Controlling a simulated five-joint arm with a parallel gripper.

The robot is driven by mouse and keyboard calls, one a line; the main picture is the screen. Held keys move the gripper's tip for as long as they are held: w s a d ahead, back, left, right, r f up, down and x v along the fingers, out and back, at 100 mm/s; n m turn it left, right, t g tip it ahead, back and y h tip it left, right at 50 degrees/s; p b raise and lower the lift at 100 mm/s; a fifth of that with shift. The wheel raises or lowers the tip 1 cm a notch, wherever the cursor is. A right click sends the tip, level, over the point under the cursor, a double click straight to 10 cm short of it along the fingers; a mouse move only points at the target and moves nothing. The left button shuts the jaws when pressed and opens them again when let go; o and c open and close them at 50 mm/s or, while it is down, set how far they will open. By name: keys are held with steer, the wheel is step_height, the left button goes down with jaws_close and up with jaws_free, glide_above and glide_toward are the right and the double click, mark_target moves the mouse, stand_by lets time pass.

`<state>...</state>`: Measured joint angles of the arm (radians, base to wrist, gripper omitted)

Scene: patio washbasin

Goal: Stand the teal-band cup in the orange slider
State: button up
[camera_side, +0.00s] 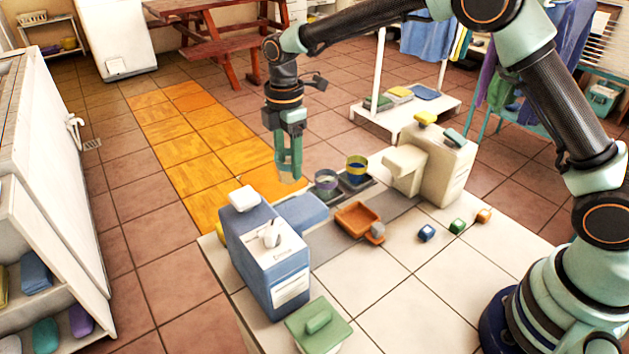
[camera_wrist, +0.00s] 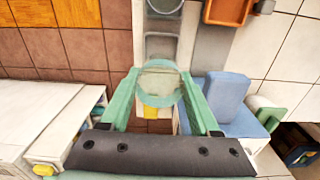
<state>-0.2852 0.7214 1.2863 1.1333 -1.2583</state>
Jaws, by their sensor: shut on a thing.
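My gripper (camera_side: 290,174) is shut on the teal-band cup (camera_wrist: 160,82), a pale, see-through cup held between the two green fingers. In the side view the fingers cover most of the cup, above the far edge of the counter. The orange slider (camera_side: 357,219) is an open shallow tray between the two dispensers, with a grey knob at its near right corner. It also shows at the top of the wrist view (camera_wrist: 228,10). My gripper is left of and beyond the slider in the side view, apart from it.
Two other cups, one green-and-purple (camera_side: 326,184) and one yellow-and-blue (camera_side: 356,170), stand in a dark rack. A blue dispenser (camera_side: 262,255) stands left and a cream dispenser (camera_side: 440,168) right. Small blocks (camera_side: 457,226) and a green-lidded box (camera_side: 318,326) are on the tiled counter.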

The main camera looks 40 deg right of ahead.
step_height(320, 180, up, 10)
glide_above(357, 221)
step_height(357, 221, down, 19)
steer(key=shift+r, duration=0.15)
stand_by(0.8)
steer(key=o, duration=1)
steer(key=shift+o, duration=0.2)
